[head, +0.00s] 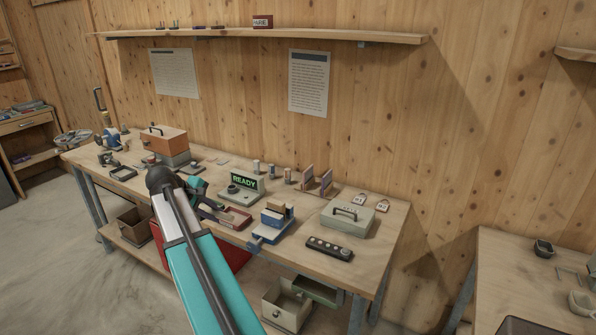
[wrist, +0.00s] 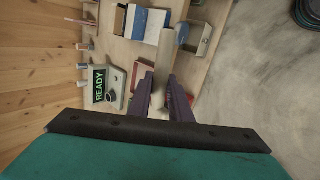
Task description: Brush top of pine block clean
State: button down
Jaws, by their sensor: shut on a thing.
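My gripper (wrist: 161,82) has dark purple fingers and is shut on a long pale beige thing, likely the brush (wrist: 163,58). It sticks out ahead of the fingers; I cannot make out bristles. In the head view my gripper (head: 207,204) is above the bench's middle, partly hidden by my teal arm. A blue vise-like fixture (head: 268,229) stands to its right, with a small wooden block, likely the pine block (head: 279,208), at its top. The fixture also shows at the top of the wrist view (wrist: 136,22), apart from my fingers. Dust on the block is too small to tell.
A display reading READY (head: 244,182) stands behind my gripper. A reddish tray (head: 235,219) lies close by. A grey-green case (head: 347,219) and a black button strip (head: 329,249) are at the right. An orange-brown box (head: 164,141) is at the left.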

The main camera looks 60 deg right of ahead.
jog(key=s+d+r+m+g+h+p, duration=0.1)
jog(key=s+d+r, duration=0.3)
jog(key=s+d, duration=0.5)
jog(key=s+d+r+m+g+h+p, duration=0.1)
jog(key=s+d+r+m+g+p, duration=0.1)
jog(key=s+d, duration=0.8)
jog(key=d+r+p, duration=0.1)
jog(key=d+r, duration=0.1)
jog(key=d, duration=0.2)
jog(key=shift+d+r+h, duration=0.2)
jog(key=shift+h, duration=0.1)
jog(key=shift+f, duration=0.1)
jog(key=shift+w+f+b, duration=0.1)
jog(key=shift+f+b, duration=1.35)
jog(key=shift+f, duration=0.95)
jog(key=shift+w+a, duration=0.1)
